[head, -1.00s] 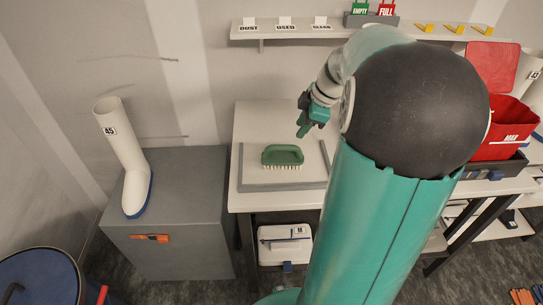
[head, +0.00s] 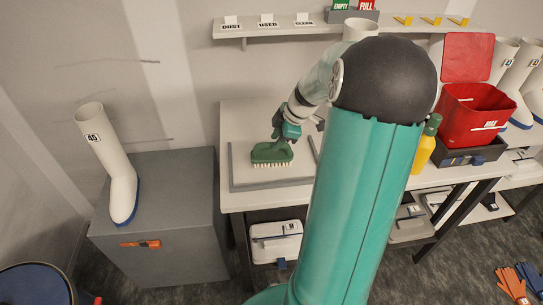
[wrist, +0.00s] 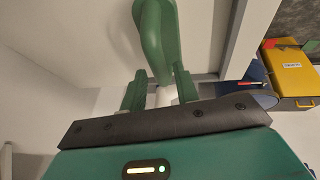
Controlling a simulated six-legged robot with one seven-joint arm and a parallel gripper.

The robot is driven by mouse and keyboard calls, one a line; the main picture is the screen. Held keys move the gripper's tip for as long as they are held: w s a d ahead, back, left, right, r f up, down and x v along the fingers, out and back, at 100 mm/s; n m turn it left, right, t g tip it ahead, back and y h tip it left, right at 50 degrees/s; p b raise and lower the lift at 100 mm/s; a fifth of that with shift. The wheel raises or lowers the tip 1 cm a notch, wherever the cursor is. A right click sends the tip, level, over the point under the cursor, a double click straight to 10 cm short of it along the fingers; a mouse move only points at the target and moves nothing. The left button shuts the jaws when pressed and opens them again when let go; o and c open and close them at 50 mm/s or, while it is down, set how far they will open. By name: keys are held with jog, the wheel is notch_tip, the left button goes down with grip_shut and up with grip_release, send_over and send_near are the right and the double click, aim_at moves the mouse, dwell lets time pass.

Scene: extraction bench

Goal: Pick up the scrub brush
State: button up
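The scrub brush (head: 271,153) is green with pale bristles. It sits bristles down on a grey-edged mat (head: 240,180) on the white bench. In the head view my gripper (head: 287,133) is just above and at the right part of the brush, pointing down. In the wrist view the green brush handle (wrist: 157,38) runs down towards the gap between my two green fingers (wrist: 160,92). The fingers stand apart, one on each side, with no clear grip on the handle. Whether they touch it is hard to tell.
A grey cabinet (head: 165,195) with a white boot (head: 110,165) stands to the left. A yellow bottle (head: 424,145) and a red bin (head: 470,115) stand to the right. A shelf (head: 290,31) with labels runs along the wall behind.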

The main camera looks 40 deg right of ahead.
aim_at(273, 143)
jog(key=shift+x, duration=2.15)
jog(key=shift+w, duration=0.1)
grip_shut()
jog(key=shift+r, duration=0.1)
jog(key=shift+d+r, duration=0.1)
notch_tip(273, 143, up, 10)
jog(key=shift+f, duration=0.1)
jog(key=shift+c, duration=1.5)
grip_release()
jog(key=c, duration=0.4)
jog(key=shift+o, duration=0.2)
